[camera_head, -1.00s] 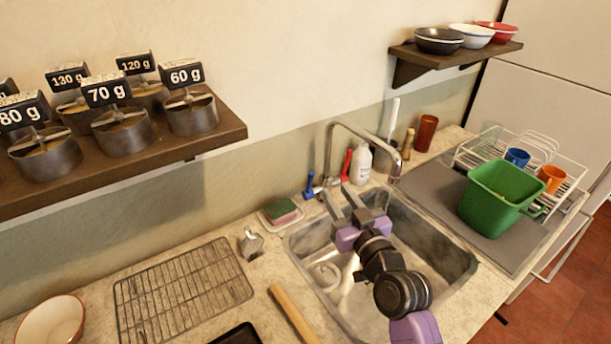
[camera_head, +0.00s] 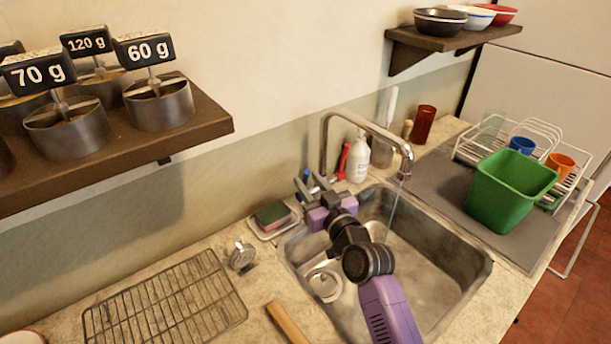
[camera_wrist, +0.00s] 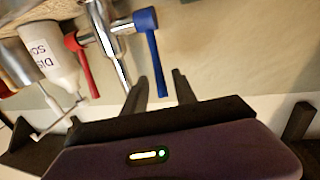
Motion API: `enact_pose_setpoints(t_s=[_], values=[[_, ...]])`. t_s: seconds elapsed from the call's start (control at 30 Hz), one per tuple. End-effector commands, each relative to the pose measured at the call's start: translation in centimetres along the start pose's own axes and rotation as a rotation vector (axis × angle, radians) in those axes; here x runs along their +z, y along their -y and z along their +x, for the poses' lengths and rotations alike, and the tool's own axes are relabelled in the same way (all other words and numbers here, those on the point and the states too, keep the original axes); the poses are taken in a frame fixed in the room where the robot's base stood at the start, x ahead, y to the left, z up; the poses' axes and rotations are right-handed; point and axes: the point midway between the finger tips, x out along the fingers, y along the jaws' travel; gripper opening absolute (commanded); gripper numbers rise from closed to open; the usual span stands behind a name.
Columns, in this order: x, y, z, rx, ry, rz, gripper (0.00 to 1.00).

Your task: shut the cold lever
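The blue cold lever (camera_wrist: 155,55) sits on the chrome tap at the back of the sink. In the head view a bit of the blue lever (camera_head: 307,174) shows just behind my gripper (camera_head: 313,186). In the wrist view the lever's free end reaches between the two fingers of my gripper (camera_wrist: 160,84), which stand apart; contact is not clear. The red lever (camera_wrist: 82,62) is on the tap's other side and also shows in the head view (camera_head: 343,160). A thin stream of water (camera_head: 391,212) falls from the spout (camera_head: 404,160).
A white soap bottle (camera_head: 358,162) stands close to the red lever. A sponge (camera_head: 271,214) lies on a dish left of the sink (camera_head: 468,270). A green tub (camera_head: 508,190) is on the right.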

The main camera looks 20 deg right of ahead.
Motion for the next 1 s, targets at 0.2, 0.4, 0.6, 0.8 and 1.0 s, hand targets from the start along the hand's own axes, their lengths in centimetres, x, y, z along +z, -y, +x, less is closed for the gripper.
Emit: enact_pose_setpoints(t_s=[0.2, 0.4, 0.6, 0.8, 1.0], values=[[0.0, 0.0, 2.0, -0.001, 0.001, 0.001, 0.33], [0.0, 0.0, 2.3, 0.000, -0.001, 0.001, 0.33], [0.0, 0.0, 2.2, 0.000, 0.000, 0.001, 0.18], [0.0, 0.0, 2.2, 0.000, 0.000, 0.001, 0.00], [0.0, 0.0, 2.2, 0.000, 0.000, 0.001, 0.00]])
